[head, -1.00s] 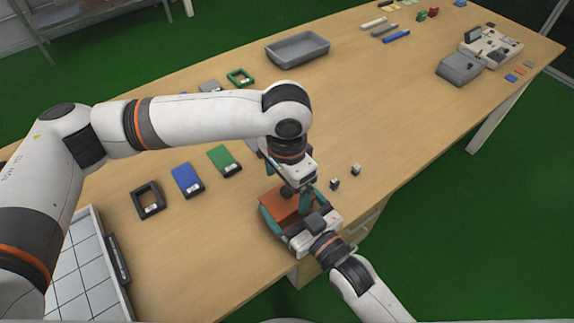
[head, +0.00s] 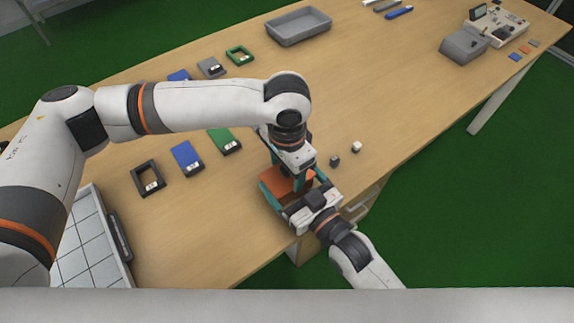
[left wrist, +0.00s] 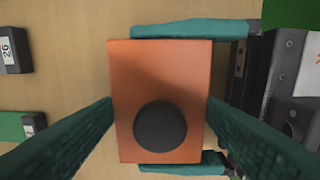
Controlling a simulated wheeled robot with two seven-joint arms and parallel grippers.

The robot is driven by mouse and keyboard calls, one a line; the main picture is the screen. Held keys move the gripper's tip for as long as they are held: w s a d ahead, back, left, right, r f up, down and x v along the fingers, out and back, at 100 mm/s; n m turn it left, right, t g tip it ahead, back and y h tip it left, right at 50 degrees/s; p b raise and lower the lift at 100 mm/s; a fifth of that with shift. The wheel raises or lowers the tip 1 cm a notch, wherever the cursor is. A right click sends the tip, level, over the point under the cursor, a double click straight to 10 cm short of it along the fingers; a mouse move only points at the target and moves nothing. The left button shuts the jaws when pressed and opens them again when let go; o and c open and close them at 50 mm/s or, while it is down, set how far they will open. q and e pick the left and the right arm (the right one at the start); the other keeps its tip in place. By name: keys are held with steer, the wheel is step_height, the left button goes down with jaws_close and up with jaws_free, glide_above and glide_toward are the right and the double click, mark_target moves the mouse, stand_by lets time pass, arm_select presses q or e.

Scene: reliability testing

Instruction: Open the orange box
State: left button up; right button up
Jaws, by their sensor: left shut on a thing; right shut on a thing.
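The orange box (head: 276,182) sits near the table's front edge, with a round dark knob (left wrist: 160,128) on its top. My left gripper (head: 292,180) is above the box, pointing down. Its teal fingers are shut on the left and right sides of the box's top in the left wrist view (left wrist: 160,104). My right gripper (head: 284,198) reaches in from the front and is shut on the box from its two other sides; its fingers show above and below the box in the left wrist view. I cannot tell whether the lid is raised.
Green (head: 224,140), blue (head: 187,158) and black (head: 148,178) pieces lie to the left. A grey tray (head: 298,27) stands at the back. The table's right middle is clear.

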arm_select(q)
steer(key=shift+r, duration=0.1)
stand_by(0.3)
steer(key=shift+r, duration=0.8)
arm_select(e)
steer(key=shift+f, duration=0.25)
arm_select(q)
steer(key=shift+d+r, duration=0.1)
steer(key=shift+r, duration=0.3)
steer(key=shift+c, duration=0.9)
arm_select(e)
steer(key=shift+d, duration=0.1)
arm_select(q)
steer(key=shift+c, duration=0.7)
arm_select(e)
steer(key=shift+s+f, duration=0.1)
arm_select(q)
steer(key=shift+r, duration=0.4)
jaws_close()
steer(key=shift+r, duration=1.5)
arm_select(e)
steer(key=shift+c, duration=0.2)
steer(key=o, duration=1)
arm_select(q)
steer(key=shift+f, duration=0.1)
arm_select(e)
steer(key=shift+o, duration=0.6)
steer(key=shift+r, duration=0.25)
